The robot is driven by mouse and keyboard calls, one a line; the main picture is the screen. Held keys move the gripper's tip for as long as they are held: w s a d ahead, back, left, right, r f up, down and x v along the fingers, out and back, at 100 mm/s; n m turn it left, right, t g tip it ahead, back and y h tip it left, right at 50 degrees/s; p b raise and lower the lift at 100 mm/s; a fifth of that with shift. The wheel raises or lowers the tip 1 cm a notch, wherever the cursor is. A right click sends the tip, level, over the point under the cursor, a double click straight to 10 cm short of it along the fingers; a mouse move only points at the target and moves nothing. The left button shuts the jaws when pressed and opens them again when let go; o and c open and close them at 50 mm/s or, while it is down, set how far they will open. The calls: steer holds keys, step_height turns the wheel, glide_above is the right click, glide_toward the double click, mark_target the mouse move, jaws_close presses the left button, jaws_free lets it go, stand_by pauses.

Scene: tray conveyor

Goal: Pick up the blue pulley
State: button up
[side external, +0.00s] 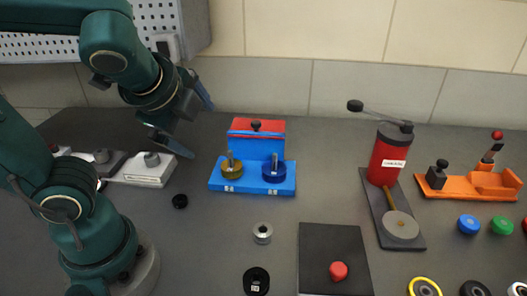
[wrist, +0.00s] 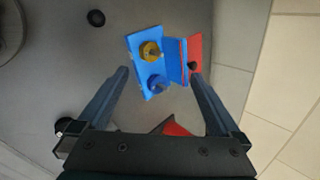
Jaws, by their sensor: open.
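The blue pulley (side external: 274,174) sits over an upright metal peg at the right of the blue fixture (side external: 232,187), beside an olive-yellow pulley (side external: 231,171) on another peg. In the wrist view the blue pulley (wrist: 157,86) shows between my fingers in the picture, with the yellow pulley (wrist: 151,51) just above it. My gripper (side external: 197,130) is open and empty. It is in the air left of the fixture and higher than it, touching nothing. In the wrist view my gripper (wrist: 159,74) frames the fixture between its fingertips.
The fixture has a red-topped back with a black knob (side external: 256,125). A red press (side external: 388,155) and an orange fixture (side external: 470,184) stand to the right. A black plate (side external: 320,240) carries a red knob (side external: 338,271). Loose blue (side external: 468,224) and green (side external: 502,225) round pieces lie at right.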

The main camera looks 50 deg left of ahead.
mark_target(271, 172)
steer(key=w+d+r+m+t, duration=0.1)
steer(key=w+d+m+t, duration=0.3)
steer(key=m, duration=0.6)
steer(key=w+d+r+m+t, duration=0.1)
steer(key=w+m+t, duration=0.1)
steer(key=w+m, duration=0.6)
steer(key=shift+m, duration=0.7)
steer(key=f, duration=0.5)
steer(key=s+f, duration=0.1)
steer(key=f, duration=0.5)
steer(key=a+f, duration=0.1)
steer(key=f, duration=0.4)
steer(key=shift+s+f, duration=0.25)
steer(key=shift+s, duration=0.15)
steer(key=shift+x, duration=2.55)
steer(key=c, duration=1.5)
steer(key=shift+o, duration=0.2)
steer(key=shift+r, duration=0.15)
